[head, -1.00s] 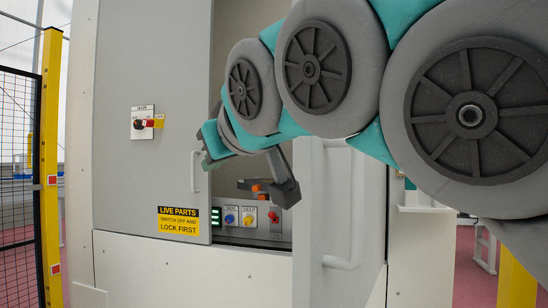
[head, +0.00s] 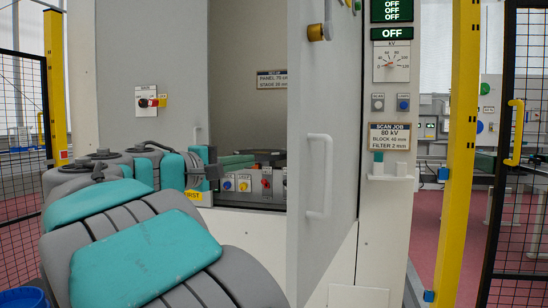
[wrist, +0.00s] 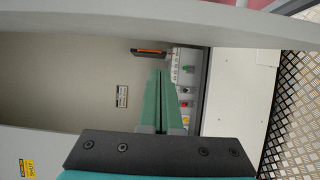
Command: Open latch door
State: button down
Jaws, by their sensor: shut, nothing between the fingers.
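The cabinet's right door (head: 335,120) is pale grey with a white bar handle (head: 319,175); it stands ajar, its free edge apart from the left panel. My arm hides part of the lower cabinet front.
The left panel (head: 150,60) carries a red switch (head: 148,102). A button row (head: 250,184) lies low inside the opening. A control column (head: 391,110) stands right of the door. A yellow post (head: 458,150) and black mesh fence (head: 518,150) stand farther right. Red floor shows behind.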

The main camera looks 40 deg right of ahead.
jog(key=s+d+p, duration=0.1)
jog(key=d, duration=0.9)
jog(key=shift+s+d, duration=0.15)
jog(key=shift+s, duration=0.05)
jog(key=shift+s, duration=0.1)
